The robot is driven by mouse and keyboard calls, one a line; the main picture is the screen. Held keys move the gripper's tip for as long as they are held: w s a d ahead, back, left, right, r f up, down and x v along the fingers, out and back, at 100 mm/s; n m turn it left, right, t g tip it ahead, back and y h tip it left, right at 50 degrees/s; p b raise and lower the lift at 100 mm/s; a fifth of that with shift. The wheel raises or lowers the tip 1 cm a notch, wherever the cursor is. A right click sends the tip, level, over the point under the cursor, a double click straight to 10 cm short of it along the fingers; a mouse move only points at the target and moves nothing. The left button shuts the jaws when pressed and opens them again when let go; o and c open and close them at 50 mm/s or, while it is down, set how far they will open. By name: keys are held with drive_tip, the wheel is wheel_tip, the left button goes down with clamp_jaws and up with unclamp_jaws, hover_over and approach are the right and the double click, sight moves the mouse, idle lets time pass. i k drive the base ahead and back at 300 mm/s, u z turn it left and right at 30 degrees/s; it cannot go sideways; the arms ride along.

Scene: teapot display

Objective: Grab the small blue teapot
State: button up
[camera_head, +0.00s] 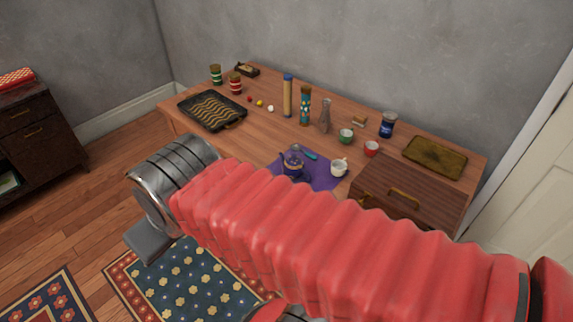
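A small dark blue teapot (293,163) with a shiny, glassy-looking body stands on a purple cloth (318,180) near the middle of the table's front side. Its lower part sits close behind my red ribbed arm. My gripper (148,243) is at the left, in front of the table and well to the left of the teapot. Only a grey piece of it shows below the metal wrist, so its opening is hidden.
The wooden table (262,135) holds a white cup (339,168), a wooden box (405,198), a black tray (212,110), bottles, a blue jar (388,125) and small bowls. Grey walls stand behind. Patterned rugs lie on the floor.

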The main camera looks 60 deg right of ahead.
sight(292, 167)
drive_tip(key=i, duration=0.85)
